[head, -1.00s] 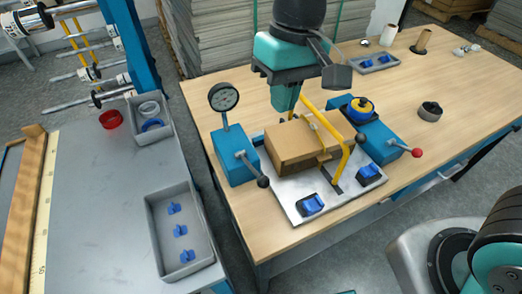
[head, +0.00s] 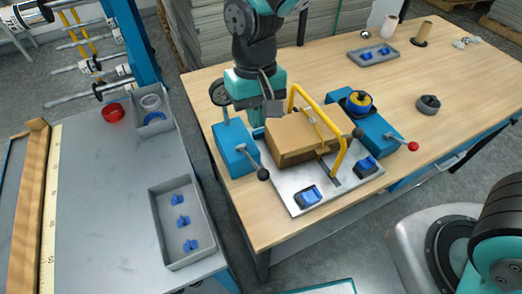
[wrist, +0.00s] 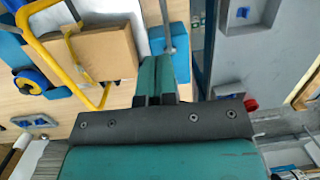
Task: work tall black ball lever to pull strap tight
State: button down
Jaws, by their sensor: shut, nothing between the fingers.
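A lever with a black ball (head: 263,174) leans out from the left blue block (head: 234,150). A second black ball (head: 358,132) shows beside the yellow hoop (head: 345,150); what it is mounted on is unclear. A cardboard box (head: 290,140) sits on the metal plate with a thin yellowish strap (head: 322,136) over it. A grey rod (wrist: 167,15) shows past the fingertips; contact is unclear.
Blue clamps sit on the plate's front. The table's right side is mostly clear.

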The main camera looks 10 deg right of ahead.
jog(key=p, duration=0.1)
send_over(251, 160)
jog(key=d, duration=0.2)
notch_tip(251, 160, down, 5)
jog(key=shift+s+a+f+p, duration=0.15)
jog(key=shift+s+f, duration=0.2)
jog(key=shift+s, duration=0.2)
jog(key=shift+s+d+f+p, duration=0.1)
jog(key=shift+s+f, duration=0.25)
jog(key=shift+s, duration=0.25)
jog(key=shift+s+a+f+p, duration=0.15)
jog(key=shift+s+f, duration=0.2)
jog(key=shift+s, duration=0.2)
